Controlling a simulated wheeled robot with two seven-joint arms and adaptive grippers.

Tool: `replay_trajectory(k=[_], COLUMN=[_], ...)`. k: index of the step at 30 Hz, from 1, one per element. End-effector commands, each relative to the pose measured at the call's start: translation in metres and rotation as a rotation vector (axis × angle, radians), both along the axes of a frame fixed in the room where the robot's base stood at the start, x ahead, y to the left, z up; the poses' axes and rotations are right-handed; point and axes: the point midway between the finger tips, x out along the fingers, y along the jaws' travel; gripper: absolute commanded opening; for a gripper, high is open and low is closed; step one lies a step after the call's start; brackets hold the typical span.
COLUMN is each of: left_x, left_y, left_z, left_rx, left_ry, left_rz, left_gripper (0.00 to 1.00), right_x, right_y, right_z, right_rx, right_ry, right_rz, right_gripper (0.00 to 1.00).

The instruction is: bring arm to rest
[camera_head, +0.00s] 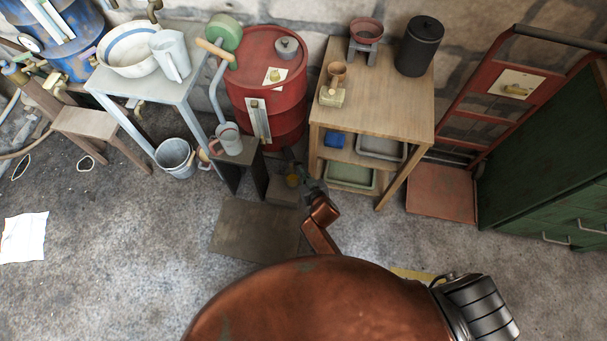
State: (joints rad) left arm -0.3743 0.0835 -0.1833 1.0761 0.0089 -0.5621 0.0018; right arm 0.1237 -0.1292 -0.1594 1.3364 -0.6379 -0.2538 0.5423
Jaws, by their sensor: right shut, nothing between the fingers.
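My copper-coloured right arm comes up from the bottom of the head view, its large rounded link filling the lower middle. Its slim end part points up and left. My right gripper (305,186) is small and dark at the tip of that part, in front of the red drum and just left of the wooden table. It is shut, and I see nothing held in it. The fingers are small and partly blend into the dark things behind them. My left gripper is not in view.
A red drum (290,96) and a wooden table (408,112) stand behind the gripper. A dark mat (245,228) lies on the floor below left. A red hand truck (440,195) and green cabinet (545,165) stand right. Floor at left is mostly clear.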

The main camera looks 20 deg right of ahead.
Motion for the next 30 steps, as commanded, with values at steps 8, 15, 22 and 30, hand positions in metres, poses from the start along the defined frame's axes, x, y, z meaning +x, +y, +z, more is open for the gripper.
replay_trajectory(k=[8,15,22,30], left_x=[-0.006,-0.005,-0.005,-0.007], left_y=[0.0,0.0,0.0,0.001], left_z=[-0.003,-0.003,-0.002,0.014], left_rx=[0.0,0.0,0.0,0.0], left_ry=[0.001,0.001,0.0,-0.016], left_rz=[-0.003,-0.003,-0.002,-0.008], left_gripper=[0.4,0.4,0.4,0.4], right_x=[-0.001,-0.001,-0.002,-0.066], right_y=[0.001,0.001,0.0,-0.024], right_z=[0.001,0.001,0.001,-0.062], right_rx=[0.0,0.0,-0.001,-0.034], right_ry=[0.001,0.0,0.002,0.156], right_rz=[0.004,0.004,0.001,0.016], right_gripper=[0.0,0.0,0.0,0.0])
